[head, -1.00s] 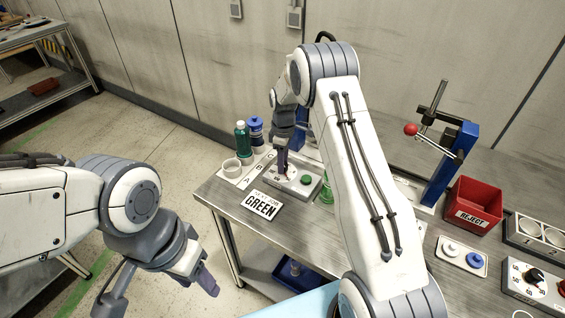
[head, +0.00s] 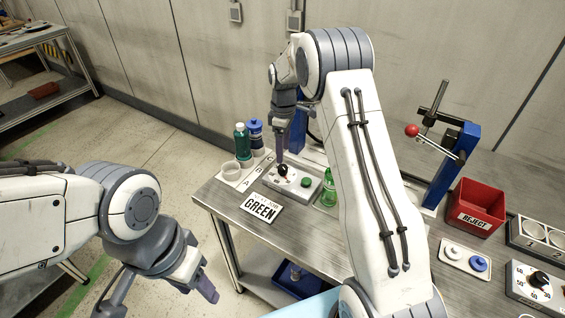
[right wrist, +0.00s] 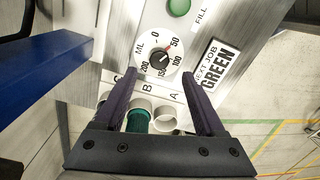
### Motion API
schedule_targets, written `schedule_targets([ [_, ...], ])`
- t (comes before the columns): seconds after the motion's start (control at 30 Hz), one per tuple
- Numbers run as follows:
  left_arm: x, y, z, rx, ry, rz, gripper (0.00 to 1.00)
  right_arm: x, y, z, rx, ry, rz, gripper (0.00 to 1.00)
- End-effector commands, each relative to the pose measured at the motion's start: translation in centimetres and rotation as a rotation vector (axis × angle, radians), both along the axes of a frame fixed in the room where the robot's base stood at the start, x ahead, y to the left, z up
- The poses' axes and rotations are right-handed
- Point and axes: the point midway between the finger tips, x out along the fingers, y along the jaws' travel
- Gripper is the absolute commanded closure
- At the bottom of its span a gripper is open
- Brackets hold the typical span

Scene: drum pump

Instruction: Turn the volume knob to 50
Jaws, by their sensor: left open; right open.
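The volume knob (head: 283,169) is black and sits on a grey box on the table. My right gripper (head: 281,158) is just above the knob in the head view. In the right wrist view its fingers (right wrist: 161,85) are apart and empty, with the knob beyond them. My left gripper (head: 207,288) is off the table at the lower left, well away from the knob.
A green button (head: 306,182) is beside the knob. A GREEN sign (head: 262,208) lies in front. Bottles (head: 241,139) and a white cup (head: 231,170) stand to the left. A green bottle (head: 329,190), a lever press (head: 452,165), a red REJECT bin (head: 476,207) and another dial (head: 539,280) are right.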

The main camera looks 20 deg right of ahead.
Motion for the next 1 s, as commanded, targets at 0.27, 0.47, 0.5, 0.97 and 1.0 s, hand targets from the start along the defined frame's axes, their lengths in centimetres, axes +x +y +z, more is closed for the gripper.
schedule_targets([
  [0.27,0.0,0.0,-0.6,0.0,0.0,0.0,0.5,0.0,-0.1,3.4,0.0,0.0,-0.001,0.28],
  [0.47,0.0,0.0,-0.6,0.0,0.0,0.0,0.5,0.0,-0.1,3.7,0.0,0.002,-0.001,0.28],
  [0.5,0.0,0.0,-0.6,0.0,0.0,0.0,0.5,0.0,-0.1,3.7,0.0,0.002,-0.001,0.28],
  [0.97,0.0,0.0,-0.5,0.0,0.0,0.0,0.5,-2.8,5.2,6.2,0.004,-0.01,-0.02,0.28],
  [1.0,0.0,0.0,-0.5,0.0,0.0,0.0,0.5,-4.3,7.2,7.1,0.007,-0.013,-0.03,0.28],
])
